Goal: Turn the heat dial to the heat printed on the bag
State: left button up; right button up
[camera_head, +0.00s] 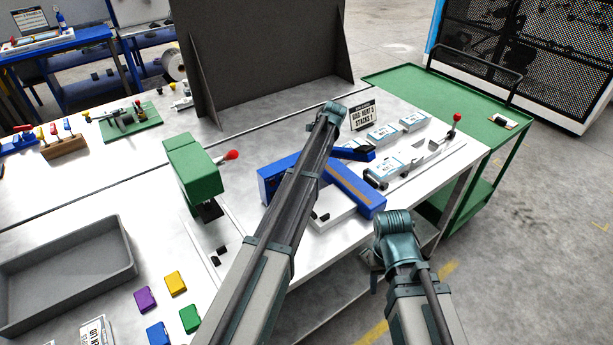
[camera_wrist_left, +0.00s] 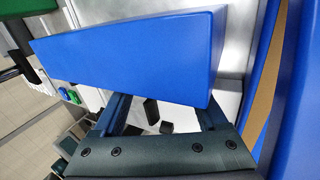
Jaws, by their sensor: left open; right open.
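The blue sealer-like machine (camera_head: 358,190) stands on the white bench, partly hidden by my arm. It also shows large and close in the left wrist view (camera_wrist_left: 130,55). A small black part (camera_head: 320,217) sits on its pale base; I cannot tell whether it is the heat dial. White bags with blue labels (camera_head: 390,165) lie beyond the machine; their print is too small to read. My left gripper (camera_wrist_left: 162,118) is open around empty space beside the blue body, with small black parts visible beyond its fingers. My right gripper (camera_head: 372,268) is open and empty off the bench's front edge.
A printed sign (camera_head: 363,115) stands behind the machine. A green press (camera_head: 193,172) with a red-knobbed lever stands left. A grey tray (camera_head: 65,275) and several coloured blocks (camera_head: 175,282) lie front left. A green cart (camera_head: 430,90) stands back right.

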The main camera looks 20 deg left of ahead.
pick_arm(q)
jog(key=p+v, duration=1.2)
jog(key=v, duration=0.1)
jog(key=shift+w+r, duration=0.15)
jog(key=shift+r, duration=0.1)
